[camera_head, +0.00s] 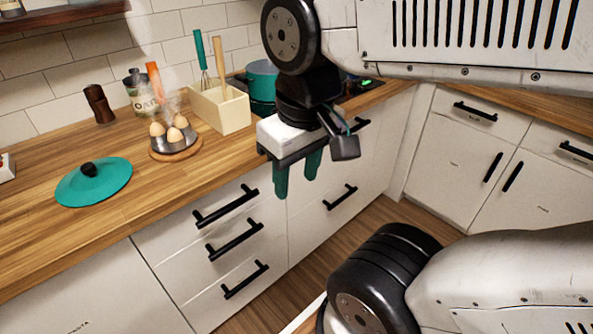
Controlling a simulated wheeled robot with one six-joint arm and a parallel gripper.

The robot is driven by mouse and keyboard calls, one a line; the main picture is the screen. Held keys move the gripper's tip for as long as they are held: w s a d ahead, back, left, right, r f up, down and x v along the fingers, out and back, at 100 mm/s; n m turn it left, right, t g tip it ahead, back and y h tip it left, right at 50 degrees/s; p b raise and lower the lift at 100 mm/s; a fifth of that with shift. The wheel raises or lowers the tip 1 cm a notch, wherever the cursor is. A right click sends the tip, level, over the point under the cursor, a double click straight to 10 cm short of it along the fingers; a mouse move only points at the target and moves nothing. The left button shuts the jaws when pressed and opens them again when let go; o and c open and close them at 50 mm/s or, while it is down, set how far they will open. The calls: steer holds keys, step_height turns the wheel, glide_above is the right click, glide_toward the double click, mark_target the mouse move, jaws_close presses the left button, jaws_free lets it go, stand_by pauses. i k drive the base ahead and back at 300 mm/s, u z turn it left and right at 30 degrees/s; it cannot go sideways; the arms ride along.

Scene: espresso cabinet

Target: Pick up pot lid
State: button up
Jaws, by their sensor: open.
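The pot lid (108,184) is a flat teal disc with a black knob (88,169) on top. It lies on the wooden counter at the left, knob up. My gripper (296,184) has two teal fingers pointing down, with a gap between them. It is open and empty, in front of the drawers and right of the lid, well apart from it. A teal pot (262,84) stands at the back of the counter, partly hidden by a utensil box and my arm.
Eggs in a holder on a round wooden board (176,153) stand between the lid and the cream utensil box (221,108). A brown pepper mill (99,104) and a canister (142,98) are near the wall. Drawer handles (226,205) stick out below the counter. Counter around the lid is clear.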

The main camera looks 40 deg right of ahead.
mark_target(94, 180)
steer(key=z, duration=3.55)
steer(key=k, duration=1.9)
steer(key=u, duration=0.75)
